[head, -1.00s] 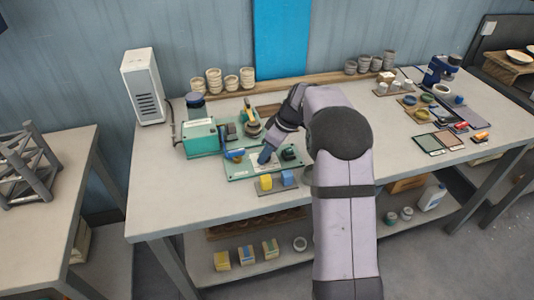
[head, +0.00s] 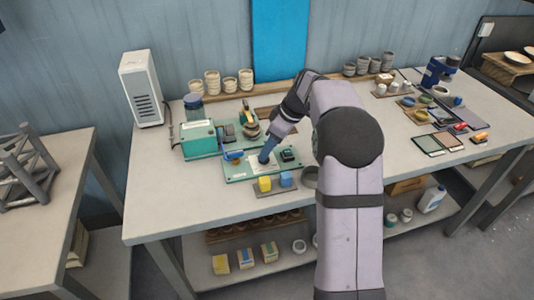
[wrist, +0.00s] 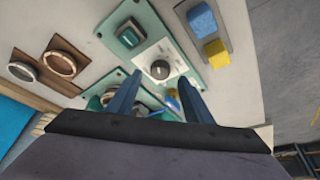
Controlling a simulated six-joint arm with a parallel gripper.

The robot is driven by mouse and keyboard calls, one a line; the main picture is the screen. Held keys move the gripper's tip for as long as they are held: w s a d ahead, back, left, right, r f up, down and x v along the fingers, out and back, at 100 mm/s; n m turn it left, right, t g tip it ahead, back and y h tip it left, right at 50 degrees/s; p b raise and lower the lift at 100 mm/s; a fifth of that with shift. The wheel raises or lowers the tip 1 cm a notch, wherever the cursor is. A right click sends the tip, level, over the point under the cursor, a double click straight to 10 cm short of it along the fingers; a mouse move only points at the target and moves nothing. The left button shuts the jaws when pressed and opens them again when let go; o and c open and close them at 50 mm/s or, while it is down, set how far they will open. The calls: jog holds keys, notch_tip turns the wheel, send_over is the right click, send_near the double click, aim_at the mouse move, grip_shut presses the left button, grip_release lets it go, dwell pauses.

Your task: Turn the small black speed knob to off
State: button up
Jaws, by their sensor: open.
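The small black speed knob (wrist: 160,69) sits on a white dial plate (wrist: 148,60) in the wrist view. The plate is on a green panel (wrist: 198,68). My gripper (wrist: 160,79) is open, with one blue finger on each side of the knob in the picture. I cannot tell whether the fingers touch it. In the head view my gripper (head: 265,157) points down over the panel (head: 236,176) and hides the knob.
A larger dark green knob (wrist: 130,36) is on the same panel. A yellow block (wrist: 217,52) and a blue block (wrist: 202,20) lie beside it. A green machine (head: 199,140) stands behind the panel. Cups (head: 229,83) line the back edge.

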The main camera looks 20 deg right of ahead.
jog(key=shift+v, duration=1.5)
jog(key=s+a+m, duration=0.1)
jog(key=s, duration=0.3)
jog(key=s+a+f+m+g+h+p, duration=0.1)
jog(key=s+a+m, duration=0.1)
jog(key=s, duration=0.2)
jog(key=s+a+f+m+p, duration=0.1)
jog(key=s, duration=0.3)
jog(key=shift+s+a+g+h, duration=0.2)
jog(key=shift+g+h, duration=0.1)
jog(key=shift+g, duration=0.1)
jog(key=s+f+m+h+p, duration=0.1)
jog(key=s+f+m, duration=0.1)
jog(key=s, duration=0.7)
jog(key=s+a+f+m+g+p, duration=0.1)
jog(key=s+f+m, duration=0.1)
jog(key=s, duration=0.7)
jog(key=shift+s+a+f+m+h, duration=0.25)
jog(key=shift+s+a+m+h, duration=0.15)
jog(key=shift+m, duration=0.2)
